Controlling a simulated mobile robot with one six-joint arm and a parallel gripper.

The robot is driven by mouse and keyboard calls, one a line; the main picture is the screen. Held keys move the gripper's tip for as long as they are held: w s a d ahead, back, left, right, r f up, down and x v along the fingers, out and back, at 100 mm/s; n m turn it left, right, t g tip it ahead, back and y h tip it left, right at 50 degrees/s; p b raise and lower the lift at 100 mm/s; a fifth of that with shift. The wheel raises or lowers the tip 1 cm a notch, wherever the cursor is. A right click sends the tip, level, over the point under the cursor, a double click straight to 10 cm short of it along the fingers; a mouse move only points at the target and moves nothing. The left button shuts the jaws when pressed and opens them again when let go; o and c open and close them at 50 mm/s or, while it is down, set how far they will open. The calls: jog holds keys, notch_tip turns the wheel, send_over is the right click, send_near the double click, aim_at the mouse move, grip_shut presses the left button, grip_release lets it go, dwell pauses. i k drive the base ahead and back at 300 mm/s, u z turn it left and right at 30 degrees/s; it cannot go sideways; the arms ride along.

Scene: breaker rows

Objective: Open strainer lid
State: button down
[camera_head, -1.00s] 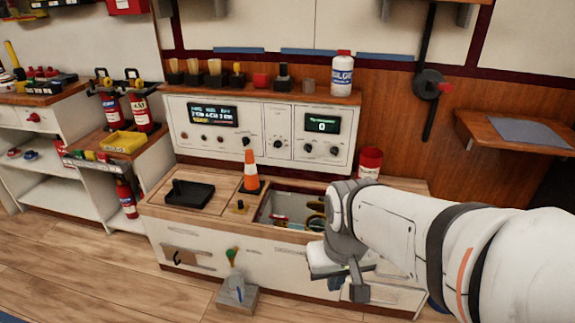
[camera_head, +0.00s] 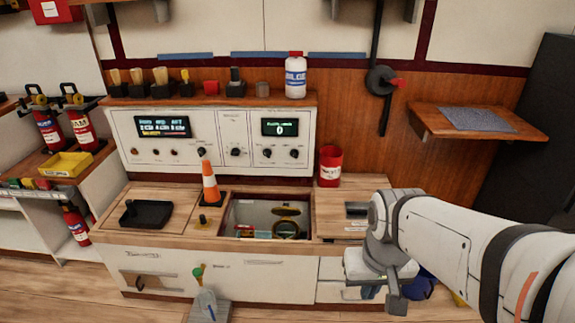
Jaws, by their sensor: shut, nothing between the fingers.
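An open square recess (camera_head: 241,213) is set into the wooden counter. Inside it is a round dark fitting with a brass-coloured rim (camera_head: 285,229), and a small brass-coloured disc (camera_head: 287,211) shows just behind it. One of these may be the strainer lid; I cannot tell which, or whether the lid is closed. My gripper (camera_head: 384,293) is shut and empty. In the picture it is to the right of and below the recess, apart from it, in front of the cabinet's right part. My own wrist hides some of the cabinet there.
An orange cone (camera_head: 210,184) stands at the recess's left edge. A black tray (camera_head: 147,213) lies on the counter's left. A red can (camera_head: 330,165) stands behind on the right. A control panel (camera_head: 220,140) backs the counter. A green-topped lever (camera_head: 200,285) stands in front.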

aim_at(286, 211)
jog(key=u, duration=0.05)
jog(key=i, duration=1)
jog(key=z, duration=0.05)
